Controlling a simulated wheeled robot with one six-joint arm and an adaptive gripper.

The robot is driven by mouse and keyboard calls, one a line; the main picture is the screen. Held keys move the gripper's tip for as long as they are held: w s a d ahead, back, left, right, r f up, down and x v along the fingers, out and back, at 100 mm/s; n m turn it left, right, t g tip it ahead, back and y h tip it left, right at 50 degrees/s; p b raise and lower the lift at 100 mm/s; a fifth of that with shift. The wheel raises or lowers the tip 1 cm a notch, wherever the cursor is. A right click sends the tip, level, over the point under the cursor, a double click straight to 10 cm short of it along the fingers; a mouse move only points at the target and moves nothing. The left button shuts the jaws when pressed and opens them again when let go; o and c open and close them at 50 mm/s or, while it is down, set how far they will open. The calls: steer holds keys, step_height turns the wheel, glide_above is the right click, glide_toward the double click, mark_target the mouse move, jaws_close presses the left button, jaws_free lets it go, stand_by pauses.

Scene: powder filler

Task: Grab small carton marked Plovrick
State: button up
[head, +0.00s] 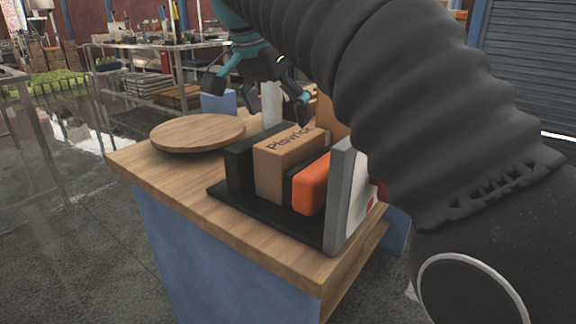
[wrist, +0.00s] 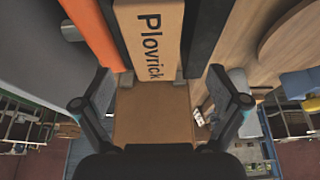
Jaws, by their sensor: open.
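The Plovrick carton (head: 273,172) is a small brown box standing upright in a slot of a black rack (head: 262,214) on the table. Its lettered top (wrist: 150,38) lies ahead of my gripper in the wrist view. My gripper (head: 258,92) is open and empty, above and behind the carton in the head view. In the wrist view, my gripper's fingers (wrist: 160,102) are spread wide to either side of a brown surface below the lettering. I cannot tell whether that surface is the carton's side or another thing.
An orange item (head: 311,184) and a grey-white box (head: 348,200) stand to the carton's right, close beside it. A black upright (head: 239,171) is on its left. A round wooden board (head: 197,132) lies further left on the wooden table (head: 160,172).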

mark_target(289, 139)
steer(key=x, duration=0.2)
steer(key=b+x, duration=0.1)
steer(key=x, duration=0.1)
steer(key=shift+s+d, duration=0.2)
steer(key=shift+d, duration=0.15)
steer(key=shift+w+d+f, duration=0.1)
steer(key=shift+w+f, duration=0.1)
steer(key=shift+f, duration=0.35)
steer(key=shift+f, duration=0.15)
steer(key=shift+f, duration=0.15)
jaws_close()
